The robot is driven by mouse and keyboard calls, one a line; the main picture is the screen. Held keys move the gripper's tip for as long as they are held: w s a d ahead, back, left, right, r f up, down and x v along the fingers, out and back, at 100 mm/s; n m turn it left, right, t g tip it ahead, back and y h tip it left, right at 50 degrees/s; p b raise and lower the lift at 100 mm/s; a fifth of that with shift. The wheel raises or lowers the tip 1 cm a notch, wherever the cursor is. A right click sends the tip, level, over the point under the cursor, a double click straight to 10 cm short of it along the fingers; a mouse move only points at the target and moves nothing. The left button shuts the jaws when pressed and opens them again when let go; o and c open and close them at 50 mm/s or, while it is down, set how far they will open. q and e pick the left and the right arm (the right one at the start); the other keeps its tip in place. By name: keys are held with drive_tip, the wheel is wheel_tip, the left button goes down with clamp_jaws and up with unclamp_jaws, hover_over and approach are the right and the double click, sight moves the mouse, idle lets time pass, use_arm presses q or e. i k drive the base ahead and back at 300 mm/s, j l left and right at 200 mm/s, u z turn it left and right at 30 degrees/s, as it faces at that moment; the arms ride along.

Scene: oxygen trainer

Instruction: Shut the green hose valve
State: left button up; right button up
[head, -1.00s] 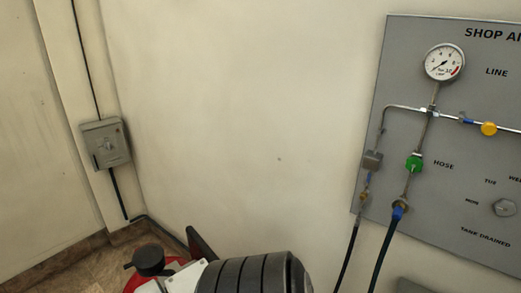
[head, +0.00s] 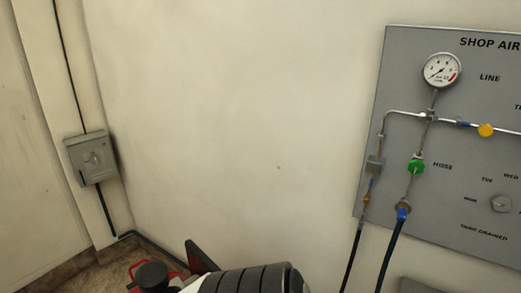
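The green hose valve (head: 416,166) sits on the grey shop air panel (head: 460,90) at the right of the head view, just left of the word HOSE. It is on the vertical pipe below the pressure gauge (head: 441,70). A blue fitting (head: 403,214) with a dark hose hangs below it. At this size I cannot tell which way the valve is turned. Neither of my grippers shows in the view.
A yellow valve (head: 486,130) sits on the horizontal pipe to the right. A grey switch box (head: 91,158) is on the left wall. A dark ribbed cylinder (head: 250,281) with red parts beside it stands at the bottom centre. The wall between is bare.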

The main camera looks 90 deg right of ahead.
sight(416, 167)
drive_tip(key=i+z, duration=0.1)
drive_tip(key=z, duration=0.35)
drive_tip(key=i+j+z, duration=0.1)
drive_tip(key=z, duration=0.35)
drive_tip(key=i+j+z, duration=0.1)
drive_tip(key=z, duration=1.55)
